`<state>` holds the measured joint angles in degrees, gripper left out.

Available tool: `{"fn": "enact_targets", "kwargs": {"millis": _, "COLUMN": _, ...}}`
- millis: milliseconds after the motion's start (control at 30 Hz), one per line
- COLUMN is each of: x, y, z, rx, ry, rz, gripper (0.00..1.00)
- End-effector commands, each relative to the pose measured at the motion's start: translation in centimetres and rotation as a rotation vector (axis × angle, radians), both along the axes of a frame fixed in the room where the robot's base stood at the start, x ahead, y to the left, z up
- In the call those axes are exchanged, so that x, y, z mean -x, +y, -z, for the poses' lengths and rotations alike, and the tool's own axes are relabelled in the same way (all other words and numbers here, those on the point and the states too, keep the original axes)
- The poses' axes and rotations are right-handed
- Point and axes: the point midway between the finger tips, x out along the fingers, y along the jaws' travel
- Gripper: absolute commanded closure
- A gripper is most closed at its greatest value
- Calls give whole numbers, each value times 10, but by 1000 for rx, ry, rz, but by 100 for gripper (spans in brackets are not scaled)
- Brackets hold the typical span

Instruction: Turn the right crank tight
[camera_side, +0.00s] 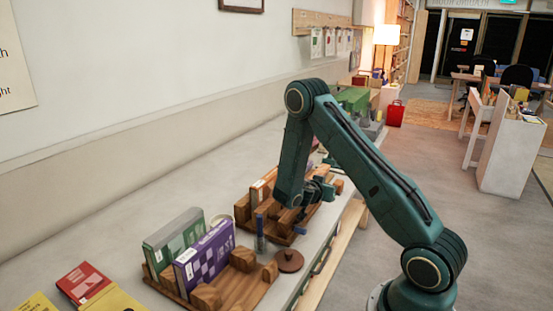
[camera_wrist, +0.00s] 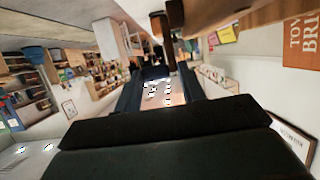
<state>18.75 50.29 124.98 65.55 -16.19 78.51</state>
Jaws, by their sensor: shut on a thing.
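Two wooden book presses stand on the long pale counter in the side view. The nearer press (camera_side: 238,288) holds a green book (camera_side: 176,236) and a purple book (camera_side: 205,257). My gripper (camera_side: 303,212) is at the farther press (camera_side: 279,226), low over its counter-edge side. It is shut on what appears to be the right crank, which the fingers mostly hide. A small blue piece (camera_side: 300,231) shows just below the fingers. In the wrist view my gripper's dark fingers (camera_wrist: 160,92) reach forward, with brown wooden parts (camera_wrist: 160,26) just above their tips.
A blue upright piece (camera_side: 260,236) and a round brown knobbed disc (camera_side: 290,262) are near the closer press. Red (camera_side: 83,282) and yellow (camera_side: 115,300) books lie at front left. A green box (camera_side: 353,99) stands farther back. Bare counter (camera_side: 130,220) lies along the wall.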

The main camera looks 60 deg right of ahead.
Motion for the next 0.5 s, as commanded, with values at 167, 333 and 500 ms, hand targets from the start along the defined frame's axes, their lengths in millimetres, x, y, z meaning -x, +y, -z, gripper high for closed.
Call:
{"fn": "enact_targets", "kwargs": {"millis": 167, "x": 10, "y": -2, "z": 1, "rx": 0, "ry": 23, "rz": 22, "gripper": 100}}
{"fn": "enact_targets", "kwargs": {"millis": 333, "x": 9, "y": -2, "z": 1, "rx": -1, "ry": 21, "rz": 21, "gripper": 47}}
{"fn": "enact_targets", "kwargs": {"millis": 500, "x": 8, "y": -1, "z": 1, "rx": -2, "ry": 17, "rz": 18, "gripper": 47}}
